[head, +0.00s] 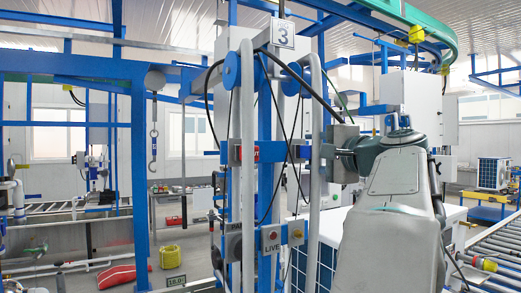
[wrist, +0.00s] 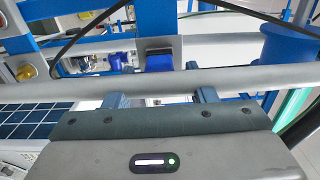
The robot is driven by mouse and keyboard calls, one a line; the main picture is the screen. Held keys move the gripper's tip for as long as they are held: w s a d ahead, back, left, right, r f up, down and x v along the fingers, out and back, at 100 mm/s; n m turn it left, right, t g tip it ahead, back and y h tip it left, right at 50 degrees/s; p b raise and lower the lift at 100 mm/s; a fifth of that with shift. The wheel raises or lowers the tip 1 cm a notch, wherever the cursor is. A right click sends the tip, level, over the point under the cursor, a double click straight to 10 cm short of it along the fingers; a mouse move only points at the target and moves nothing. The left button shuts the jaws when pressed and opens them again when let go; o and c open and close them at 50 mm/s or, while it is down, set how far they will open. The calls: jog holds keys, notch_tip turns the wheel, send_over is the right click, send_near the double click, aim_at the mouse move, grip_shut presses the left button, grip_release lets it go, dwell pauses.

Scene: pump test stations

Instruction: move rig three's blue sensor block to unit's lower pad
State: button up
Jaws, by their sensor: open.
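The rig marked 3 (head: 283,33) stands in the middle of the head view, with blue posts, pale pipes and black hoses. In the wrist view a blue block (wrist: 159,62) sits at a dark grey mount, beyond a pale pipe (wrist: 250,80) that crosses in front. My gripper (wrist: 162,98) is open, its two fingers spread either side of the block's line and apart from it. In the head view my gripper (head: 326,152) is at the rig's right side, partly behind a pipe. The white unit (head: 338,222) with a blue grille is behind my arm. I cannot make out its lower pad.
Hoses and upright pipes crowd the space around my gripper. A roller conveyor (head: 497,250) runs at right. A red bag (head: 116,274) and yellow item (head: 170,257) lie on the floor at left.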

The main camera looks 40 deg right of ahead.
aim_at(315, 152)
jog(key=shift+w+d, duration=0.1)
jog(key=shift+w, duration=0.9)
dwell(0.8)
grip_shut()
jog(key=shift+s+a+b, duration=0.2)
jog(key=shift+s+b, duration=0.15)
jog(key=shift+s, duration=1.15)
jog(key=shift+s+a+b, duration=0.15)
jog(key=shift+s+b, duration=0.2)
jog(key=shift+s, duration=1.15)
